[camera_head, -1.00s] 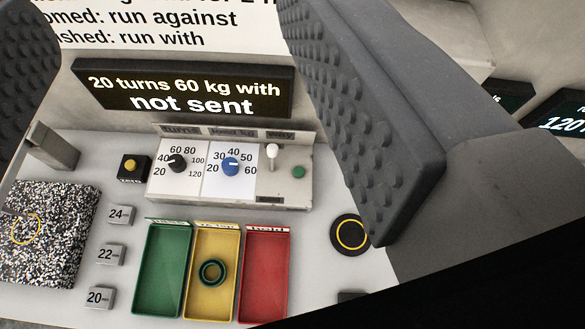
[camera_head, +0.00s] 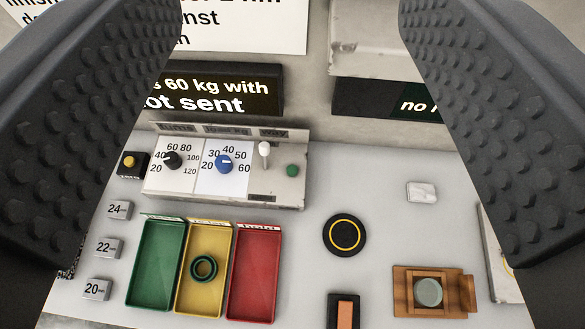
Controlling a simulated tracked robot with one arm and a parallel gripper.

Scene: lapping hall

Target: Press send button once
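A grey control box on the bench carries a black knob (camera_head: 172,160), a blue knob (camera_head: 223,164), a white-tipped lever (camera_head: 264,149) and a small round green button (camera_head: 292,170). I can read no label on the green button. A yellow button (camera_head: 128,161) on a black box stands left of the control box; its label is too small to read. The display (camera_head: 225,90) behind is partly hidden by my left finger and shows "60 kg with" and "ot sent". My gripper (camera_head: 288,135) is open and empty, its fingers framing the view, apart from the buttons.
Green (camera_head: 140,290), yellow (camera_head: 212,235) and red (camera_head: 253,270) trays lie in front of the box; a dark ring (camera_head: 204,268) sits in the yellow one. Right are a black disc (camera_head: 345,235), a white block (camera_head: 422,192) and a wooden fixture (camera_head: 403,292). Bench right of the box is partly clear.

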